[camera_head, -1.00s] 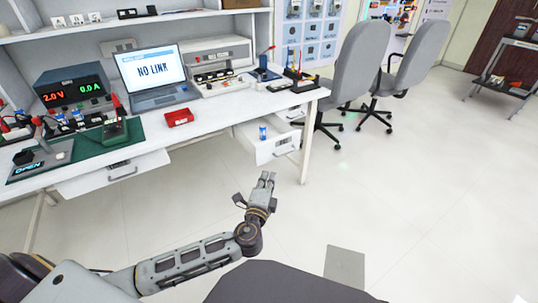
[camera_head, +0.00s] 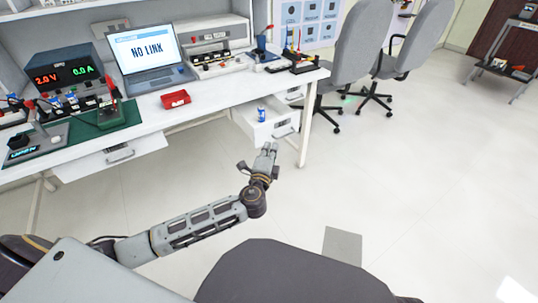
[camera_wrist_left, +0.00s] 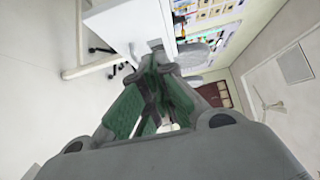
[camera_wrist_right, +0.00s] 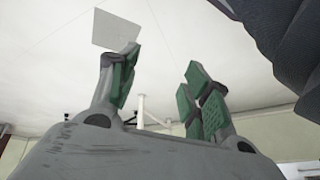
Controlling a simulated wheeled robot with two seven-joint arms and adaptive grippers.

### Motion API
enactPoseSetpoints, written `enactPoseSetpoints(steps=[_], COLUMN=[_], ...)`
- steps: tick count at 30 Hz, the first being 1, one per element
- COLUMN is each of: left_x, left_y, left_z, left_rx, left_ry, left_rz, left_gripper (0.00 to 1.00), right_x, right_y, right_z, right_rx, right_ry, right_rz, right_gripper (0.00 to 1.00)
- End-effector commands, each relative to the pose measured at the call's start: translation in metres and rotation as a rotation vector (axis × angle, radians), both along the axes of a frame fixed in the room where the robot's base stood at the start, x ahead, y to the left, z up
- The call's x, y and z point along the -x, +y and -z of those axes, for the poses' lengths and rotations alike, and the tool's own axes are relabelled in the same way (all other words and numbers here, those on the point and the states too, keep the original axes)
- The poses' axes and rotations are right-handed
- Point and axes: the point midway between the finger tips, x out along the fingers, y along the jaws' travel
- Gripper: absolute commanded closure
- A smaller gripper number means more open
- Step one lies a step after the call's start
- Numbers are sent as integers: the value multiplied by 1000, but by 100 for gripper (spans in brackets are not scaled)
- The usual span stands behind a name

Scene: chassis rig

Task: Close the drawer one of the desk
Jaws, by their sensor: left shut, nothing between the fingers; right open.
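The desk (camera_head: 215,98) has a white drawer (camera_head: 283,129) under its right end, pulled out toward me, with a blue can (camera_head: 261,115) standing inside. A second white drawer (camera_head: 90,168) with a dark handle sits under the left part of the desk. My left gripper (camera_head: 267,150) is shut and empty, just in front of and below the right drawer's front. I see no clear contact. In the left wrist view the left fingers (camera_wrist_left: 155,62) point toward a white furniture panel (camera_wrist_left: 130,24). My right gripper (camera_wrist_right: 160,75) shows only in its wrist view, open and empty.
A laptop (camera_head: 152,48), a power supply (camera_head: 62,74) and a red tray (camera_head: 175,99) stand on the desk. A desk leg (camera_head: 305,140) is right of the pulled-out drawer. Grey chairs (camera_head: 360,45) stand behind it. The floor (camera_head: 430,190) at right is clear.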

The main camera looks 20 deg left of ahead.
Motion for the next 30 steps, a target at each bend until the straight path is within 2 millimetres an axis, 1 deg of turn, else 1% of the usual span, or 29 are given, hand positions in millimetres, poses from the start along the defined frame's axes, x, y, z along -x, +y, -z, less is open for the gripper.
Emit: enactPoseSetpoints(steps=[5,12,16,20,22,26,30], left_x=[-16,-35,-46,-56,-60,-66,-69], left_y=[2,4,6,20,26,33,37], left_z=[0,0,0,1,1,1,0], left_rx=[0,0,0,-3,-3,-1,-1], left_ry=[-2,-1,-2,-1,-2,-1,-1], left_rz=[1,0,0,0,-1,0,1], left_gripper=[100,100,100,100,100,100,100], right_x=[0,3,0,-4,-5,-4,-5], right_y=[2,5,7,9,10,12,13], right_z=[7,21,24,29,34,43,45], right_rx=[-12,-28,-37,-51,-57,-67,-75], right_ry=[-11,-11,-26,-50,-54,-56,-65], right_rz=[2,6,8,13,15,19,22], right_gripper=[52,52,52,52,52,52,52])
